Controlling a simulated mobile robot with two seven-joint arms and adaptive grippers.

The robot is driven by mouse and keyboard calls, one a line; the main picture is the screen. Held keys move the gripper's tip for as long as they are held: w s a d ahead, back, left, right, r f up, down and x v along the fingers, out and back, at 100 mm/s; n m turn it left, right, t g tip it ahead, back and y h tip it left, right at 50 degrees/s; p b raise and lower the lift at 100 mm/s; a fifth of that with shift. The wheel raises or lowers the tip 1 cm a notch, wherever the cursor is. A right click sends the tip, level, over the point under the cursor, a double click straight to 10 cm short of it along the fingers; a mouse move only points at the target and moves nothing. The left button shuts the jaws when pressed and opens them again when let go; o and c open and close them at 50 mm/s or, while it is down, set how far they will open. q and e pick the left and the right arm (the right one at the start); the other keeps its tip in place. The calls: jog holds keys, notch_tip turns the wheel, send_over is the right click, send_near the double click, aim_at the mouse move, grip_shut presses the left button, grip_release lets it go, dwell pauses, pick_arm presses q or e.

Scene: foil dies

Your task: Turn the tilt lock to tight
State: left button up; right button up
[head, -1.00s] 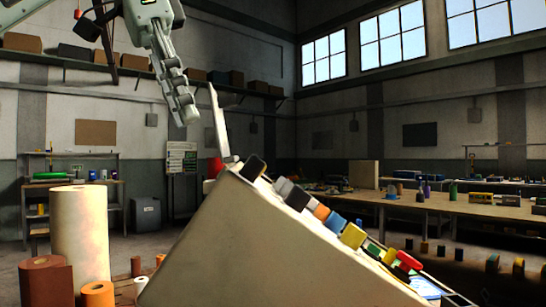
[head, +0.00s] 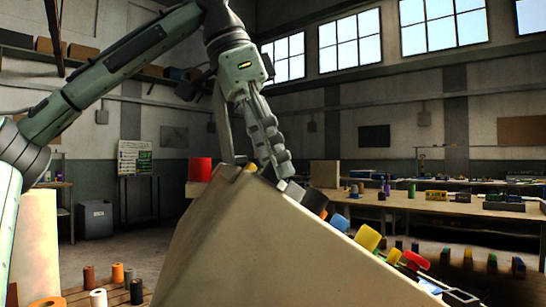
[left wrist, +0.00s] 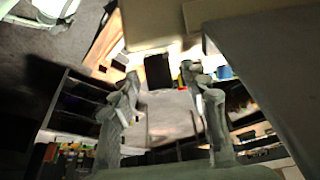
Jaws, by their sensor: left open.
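A pale sloped console (head: 270,240) stands in front of me, with a row of knobs down its right-hand slope. The top grey-black knob (head: 291,190) is partly hidden by my fingers. My left gripper (head: 276,158) points down at the console's top end, close to this knob; I cannot tell whether it touches. In the left wrist view the fingers (left wrist: 160,100) are spread with nothing gripped between them. A black block (left wrist: 158,70) shows beyond the gap between them. No label is readable, so I cannot tell which control is the tilt lock or its setting. My right gripper is not in view.
Lower on the slope are a blue knob (head: 339,223), a yellow knob (head: 367,237) and a red knob (head: 416,260). Small rolls (head: 98,298) stand at lower left.

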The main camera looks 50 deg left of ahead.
pick_arm(q)
jog(key=shift+d, duration=0.1)
jog(key=shift+c, duration=0.2)
grip_shut()
